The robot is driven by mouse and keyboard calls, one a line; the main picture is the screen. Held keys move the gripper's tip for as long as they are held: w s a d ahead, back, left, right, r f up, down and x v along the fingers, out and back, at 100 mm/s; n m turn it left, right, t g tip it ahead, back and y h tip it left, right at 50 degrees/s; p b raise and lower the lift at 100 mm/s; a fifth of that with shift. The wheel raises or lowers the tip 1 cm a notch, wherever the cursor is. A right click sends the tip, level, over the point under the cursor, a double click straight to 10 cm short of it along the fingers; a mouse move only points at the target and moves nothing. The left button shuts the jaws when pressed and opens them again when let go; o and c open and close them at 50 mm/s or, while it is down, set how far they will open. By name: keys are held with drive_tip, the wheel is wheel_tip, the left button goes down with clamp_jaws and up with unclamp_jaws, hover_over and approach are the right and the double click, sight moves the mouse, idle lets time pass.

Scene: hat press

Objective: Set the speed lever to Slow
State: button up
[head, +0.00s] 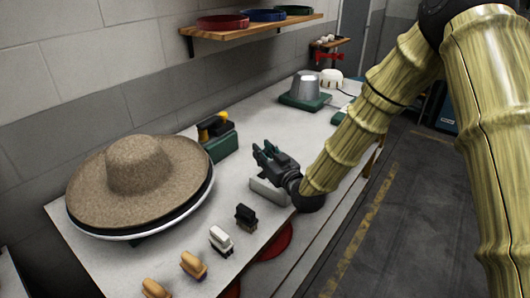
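My gripper (263,153) reaches in from the right, low over the middle of the bench. Its dark fingers point to the left and back and look spread, with nothing seen between them. A pale grey box (268,192) sits just below and in front of the gripper, partly hidden by it. A green unit (221,145) with a black and yellow part (212,127) on top stands to the left of and behind the fingers, apart from them. I cannot tell which part is the speed lever, or its setting; no label is readable.
A brown wide-brimmed hat (138,168) rests on a round stand at the left. Several small brushes, including a black one (246,216), line the front edge of the bench (185,270). A grey metal form (306,86) on a green base stands farther back. A wooden shelf (250,29) hangs above.

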drive_tip(key=shift+o, duration=1.4)
drive_tip(key=shift+s+a, duration=0.1)
drive_tip(key=v, duration=1.2)
